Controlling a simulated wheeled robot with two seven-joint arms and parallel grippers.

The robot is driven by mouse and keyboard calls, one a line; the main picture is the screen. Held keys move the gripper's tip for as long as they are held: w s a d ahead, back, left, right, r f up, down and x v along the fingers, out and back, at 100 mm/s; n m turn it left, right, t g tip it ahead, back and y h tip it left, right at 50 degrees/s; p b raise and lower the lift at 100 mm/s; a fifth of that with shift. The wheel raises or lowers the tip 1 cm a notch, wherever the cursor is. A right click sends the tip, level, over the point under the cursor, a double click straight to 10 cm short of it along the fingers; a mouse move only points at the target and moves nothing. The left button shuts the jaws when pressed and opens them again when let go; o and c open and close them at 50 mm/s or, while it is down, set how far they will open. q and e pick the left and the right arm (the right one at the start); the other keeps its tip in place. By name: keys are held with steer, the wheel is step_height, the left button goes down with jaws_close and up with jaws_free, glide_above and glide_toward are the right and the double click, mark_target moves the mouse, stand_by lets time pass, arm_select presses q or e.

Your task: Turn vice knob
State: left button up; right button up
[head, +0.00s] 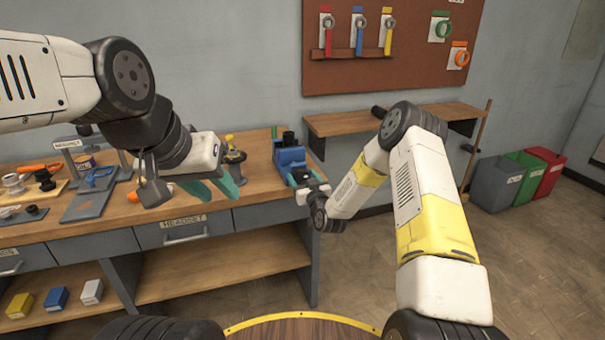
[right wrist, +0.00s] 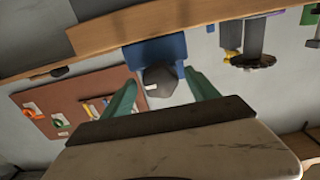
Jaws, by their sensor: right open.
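The blue vice (head: 290,157) stands at the right end of the workbench; it also shows in the right wrist view (right wrist: 155,47). Its dark grey knob (right wrist: 160,80) faces my right gripper (right wrist: 161,84). The gripper is open, with one teal finger on each side of the knob and a visible gap to each. I cannot tell how deep the knob sits between the fingers. In the head view the right hand (head: 306,183) covers the knob. My left gripper (head: 212,188) is open and empty above the bench's front edge, left of the vice.
The workbench (head: 256,145) carries a yellow drill (head: 234,158) and, at left, several tools and trays. A pegboard (head: 395,75) hangs behind, above a wooden shelf (head: 345,121). Grey, green and red bins (head: 497,183) stand at the right. The floor between is clear.

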steer(key=c, duration=1.4)
steer(key=shift+o, duration=0.2)
steer(key=shift+m, duration=0.4)
steer(key=m, duration=0.8)
steer(key=shift+d+m, duration=0.1)
steer(key=shift+m, duration=0.2)
steer(key=m, duration=0.4)
steer(key=shift+m, duration=2.2)
